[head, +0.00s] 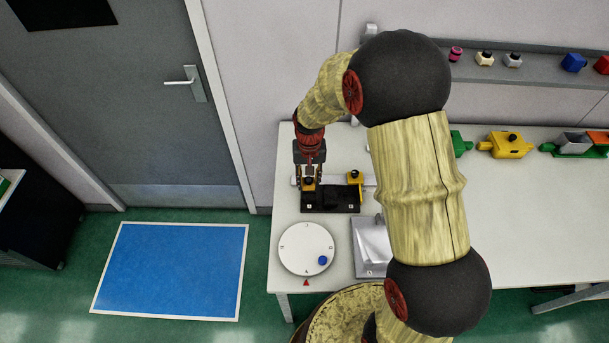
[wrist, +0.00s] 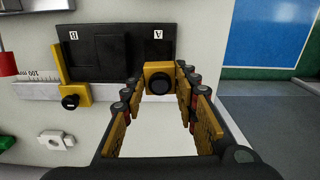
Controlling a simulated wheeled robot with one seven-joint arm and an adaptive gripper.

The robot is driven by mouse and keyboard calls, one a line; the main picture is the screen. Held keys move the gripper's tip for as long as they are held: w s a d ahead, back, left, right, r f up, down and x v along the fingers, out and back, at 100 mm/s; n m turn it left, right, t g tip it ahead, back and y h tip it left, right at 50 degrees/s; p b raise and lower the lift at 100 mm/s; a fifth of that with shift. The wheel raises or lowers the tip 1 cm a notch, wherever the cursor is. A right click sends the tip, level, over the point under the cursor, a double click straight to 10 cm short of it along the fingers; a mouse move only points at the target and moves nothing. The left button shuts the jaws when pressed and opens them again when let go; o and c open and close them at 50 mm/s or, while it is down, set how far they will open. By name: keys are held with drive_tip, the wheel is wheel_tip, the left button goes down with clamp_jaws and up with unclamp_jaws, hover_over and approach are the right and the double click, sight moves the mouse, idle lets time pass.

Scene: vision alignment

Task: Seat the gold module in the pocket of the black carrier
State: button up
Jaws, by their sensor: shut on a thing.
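The black carrier (head: 341,208) lies flat on the white table, below my arm.
A gold slider with a black knob (wrist: 72,97) sits on a ruled scale (wrist: 35,88) beside the carrier. A white round dial (head: 300,245) and a metallic plate (head: 368,245) lie nearer. A yellow block (head: 510,145) and green parts stand right. The right table is mostly clear.

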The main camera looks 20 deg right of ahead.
sight(309, 185)
drive_tip(key=shift+s+a+r+p, duration=0.1)
drive_tip(key=shift+s+r+p, duration=0.1)
drive_tip(key=shift+s, duration=0.15)
drive_tip(key=shift+s+a+r+p, duration=0.1)
drive_tip(key=shift+s+p, duration=0.1)
drive_tip(key=shift+s, duration=0.15)
drive_tip(key=shift+s+f+m, duration=0.1)
drive_tip(key=shift+f+m, duration=0.1)
drive_tip(key=shift+m, duration=0.1)
drive_tip(key=shift+d+f+b, duration=0.1)
drive_tip(key=shift+f+b, duration=1.35)
drive_tip(key=shift+f, duration=0.5)
drive_tip(key=shift+f+b, duration=0.4)
drive_tip(key=shift+f, duration=0.65)
idle(0.6)
drive_tip(key=o, duration=1.2)
drive_tip(key=shift+o, duration=1.3)
drive_tip(key=shift+o, duration=0.9)
